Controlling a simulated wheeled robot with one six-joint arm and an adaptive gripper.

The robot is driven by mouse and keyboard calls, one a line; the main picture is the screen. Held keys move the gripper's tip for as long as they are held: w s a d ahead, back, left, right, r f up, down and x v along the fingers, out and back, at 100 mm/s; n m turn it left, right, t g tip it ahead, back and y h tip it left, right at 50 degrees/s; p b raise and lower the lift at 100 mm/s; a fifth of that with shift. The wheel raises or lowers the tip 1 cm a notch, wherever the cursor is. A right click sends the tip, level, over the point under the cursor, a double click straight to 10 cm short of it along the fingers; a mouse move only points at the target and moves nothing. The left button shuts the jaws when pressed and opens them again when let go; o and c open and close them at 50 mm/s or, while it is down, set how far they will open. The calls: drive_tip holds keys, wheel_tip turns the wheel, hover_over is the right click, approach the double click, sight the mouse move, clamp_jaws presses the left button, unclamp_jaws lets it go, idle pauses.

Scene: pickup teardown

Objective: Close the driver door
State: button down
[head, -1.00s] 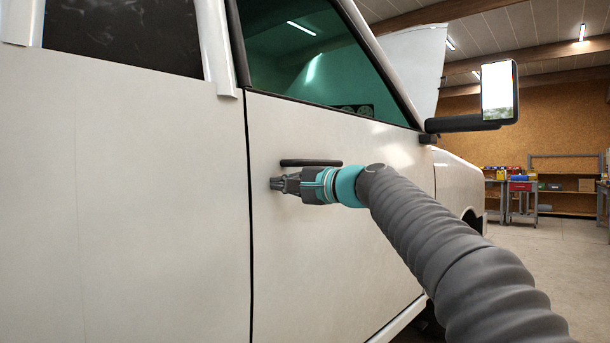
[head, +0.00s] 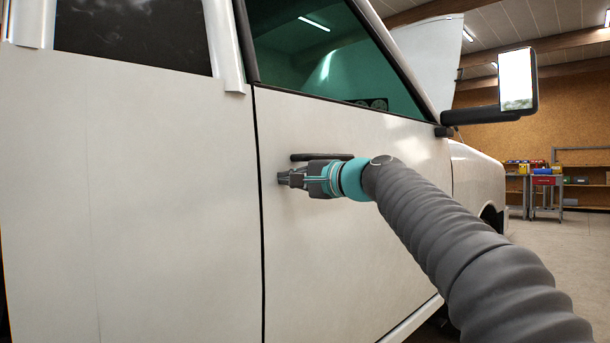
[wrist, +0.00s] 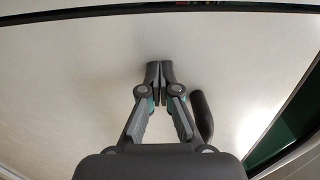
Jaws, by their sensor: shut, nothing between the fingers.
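The driver door (head: 350,240) is a white panel with a tinted window, in the middle of the head view. It looks nearly flush with the body panel to its left, with a thin dark seam between them. Its dark handle (head: 322,157) lies just above my gripper and also shows in the wrist view (wrist: 201,117) to the right of the fingers. My gripper (head: 283,178) is shut and empty, its fingertips at the door surface below the handle, near the seam. In the wrist view the fingertips (wrist: 160,72) are together against the white panel; whether they touch it I cannot tell.
A side mirror (head: 517,82) sticks out at the upper right of the door. The raised hood (head: 425,55) stands behind it. A workbench with a red box (head: 544,181) and shelves stand at the far right. The floor (head: 550,250) on the right is clear.

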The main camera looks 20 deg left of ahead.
drive_tip(key=r+b+v, duration=0.1)
drive_tip(key=b+v, duration=0.1)
drive_tip(key=v, duration=1.2)
drive_tip(key=shift+s+r, duration=0.15)
drive_tip(key=shift+r, duration=0.15)
drive_tip(key=w+f+h, duration=0.3)
drive_tip(key=f, duration=0.8)
drive_tip(key=s+d+f+n+h, duration=0.25)
drive_tip(key=d+f+h, duration=0.4)
drive_tip(key=f, duration=0.75)
drive_tip(key=s+d+f+h, duration=0.4)
drive_tip(key=s+d+f, duration=0.6)
drive_tip(key=s+d, duration=0.2)
drive_tip(key=s+d+f+h+p, duration=0.1)
drive_tip(key=s+d+f+h, duration=0.2)
drive_tip(key=s+d+f, duration=0.7)
drive_tip(key=shift+s+d+f+n+h+p, duration=0.2)
drive_tip(key=shift+s+d+n+h+p, duration=0.2)
drive_tip(key=shift+s+d, duration=1.55)
